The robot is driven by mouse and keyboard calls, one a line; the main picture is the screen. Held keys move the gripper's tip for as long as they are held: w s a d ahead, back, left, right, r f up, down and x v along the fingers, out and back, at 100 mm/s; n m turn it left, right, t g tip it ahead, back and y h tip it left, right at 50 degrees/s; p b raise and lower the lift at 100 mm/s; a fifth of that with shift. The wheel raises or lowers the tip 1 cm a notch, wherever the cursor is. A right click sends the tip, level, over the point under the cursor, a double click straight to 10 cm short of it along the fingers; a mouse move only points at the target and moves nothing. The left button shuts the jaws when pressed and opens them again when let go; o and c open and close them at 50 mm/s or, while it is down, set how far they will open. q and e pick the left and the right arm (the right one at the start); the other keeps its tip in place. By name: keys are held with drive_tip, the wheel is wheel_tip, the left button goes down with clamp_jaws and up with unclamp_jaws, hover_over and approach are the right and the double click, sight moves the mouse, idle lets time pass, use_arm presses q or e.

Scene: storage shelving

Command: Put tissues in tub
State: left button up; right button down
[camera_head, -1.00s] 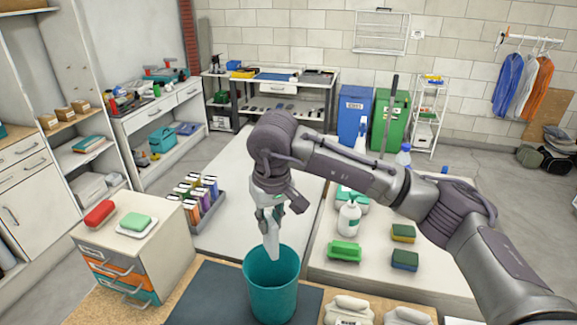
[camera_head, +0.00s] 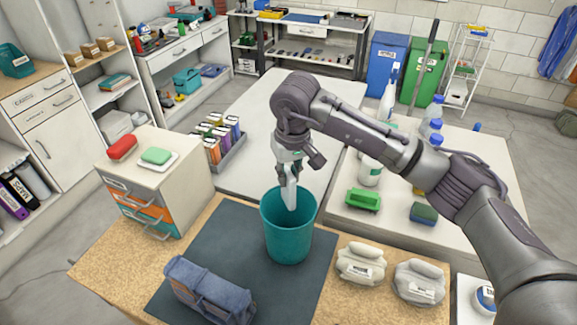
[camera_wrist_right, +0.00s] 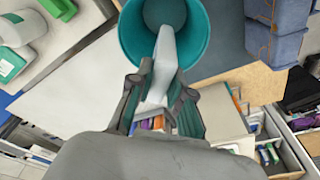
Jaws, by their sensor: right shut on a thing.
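A teal tub (camera_head: 287,236) stands on a dark mat on the wooden bench top. My right gripper (camera_head: 289,172) is shut on a white tissue pack (camera_head: 290,194), which hangs down with its lower end at the tub's mouth. In the right wrist view the tissue pack (camera_wrist_right: 163,62) runs from between the fingers (camera_wrist_right: 158,95) over the tub's opening, with the tub (camera_wrist_right: 196,40) around its far end. My left gripper is not in view.
A blue denim case (camera_head: 208,290) lies on the mat's front left. A drawer unit with a red and a green item (camera_head: 155,156) stands at left. Bottles, a green brush (camera_head: 363,200) and sponges occupy the white table behind right.

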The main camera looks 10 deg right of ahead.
drive_tip(key=shift+f+b, duration=0.35)
drive_tip(key=shift+f, duration=0.95)
drive_tip(key=c, duration=1)
unclamp_jaws()
wheel_tip(320, 180, up, 7)
drive_tip(key=shift+r+p, duration=0.1)
drive_tip(key=shift+p, duration=1.15)
